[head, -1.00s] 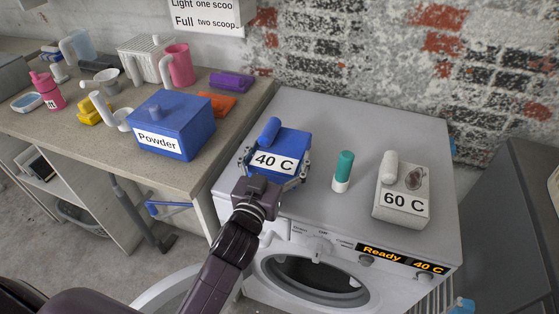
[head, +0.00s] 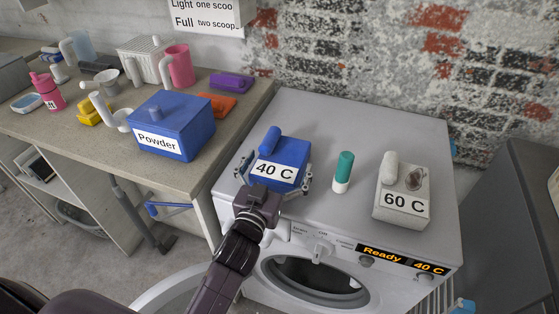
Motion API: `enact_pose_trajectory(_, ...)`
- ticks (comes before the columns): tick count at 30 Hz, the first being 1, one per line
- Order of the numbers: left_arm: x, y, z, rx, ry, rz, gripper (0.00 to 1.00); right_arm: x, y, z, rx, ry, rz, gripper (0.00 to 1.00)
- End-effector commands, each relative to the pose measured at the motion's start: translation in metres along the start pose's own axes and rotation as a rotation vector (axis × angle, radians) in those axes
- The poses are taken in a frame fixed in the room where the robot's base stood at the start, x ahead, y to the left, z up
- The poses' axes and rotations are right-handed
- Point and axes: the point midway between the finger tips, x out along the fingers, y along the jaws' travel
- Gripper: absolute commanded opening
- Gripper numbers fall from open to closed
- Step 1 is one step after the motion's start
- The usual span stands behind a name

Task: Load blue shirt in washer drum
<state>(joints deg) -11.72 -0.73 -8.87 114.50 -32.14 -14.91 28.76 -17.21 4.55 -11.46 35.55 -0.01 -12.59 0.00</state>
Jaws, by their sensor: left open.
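A blue block-like bundle (head: 291,150) labelled "40 C", with a small blue roll on its top, is on the washer's top (head: 330,115) at its left front. I cannot tell whether it is the blue shirt. My left gripper (head: 274,174) is open, with its fingers on either side of the bundle; contact is unclear. The washer drum (head: 315,277) shows as a dark round opening in the front, below, and its contents are not visible. The washer door (head: 165,291) stands open to the left, partly hidden by my arm. My right gripper is not in view.
A green-and-white bottle (head: 343,172) and a whitish "60 C" block (head: 401,207) stand on the washer. The display (head: 400,261) reads "Ready 40 C". The table at left holds a blue Powder box (head: 180,125), a pink jug (head: 178,66) and several small items.

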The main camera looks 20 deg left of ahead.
Motion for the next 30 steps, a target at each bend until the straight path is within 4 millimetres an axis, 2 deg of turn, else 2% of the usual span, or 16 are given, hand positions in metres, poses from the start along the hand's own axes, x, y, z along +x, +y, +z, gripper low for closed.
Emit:
enact_pose_trajectory(4, 0.0, 0.0, 0.003, 0.003, 0.002, 0.002, 1.0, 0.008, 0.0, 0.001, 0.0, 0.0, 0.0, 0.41)
enact_pose_trajectory(9, -0.026, 0.0, 0.0, -0.003, -0.004, -0.002, 1.0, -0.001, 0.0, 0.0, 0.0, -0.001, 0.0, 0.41)
enact_pose_trajectory(18, -0.068, -0.001, 0.002, -0.001, -0.002, -0.001, 1.0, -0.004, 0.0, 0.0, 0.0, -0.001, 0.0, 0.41)
enact_pose_trajectory(23, -0.077, -0.001, 0.001, 0.0, 0.001, -0.001, 1.0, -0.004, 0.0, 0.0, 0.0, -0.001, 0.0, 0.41)
enact_pose_trajectory(30, -0.078, -0.001, 0.002, 0.0, 0.001, -0.001, 1.0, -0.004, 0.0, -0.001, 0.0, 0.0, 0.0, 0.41)
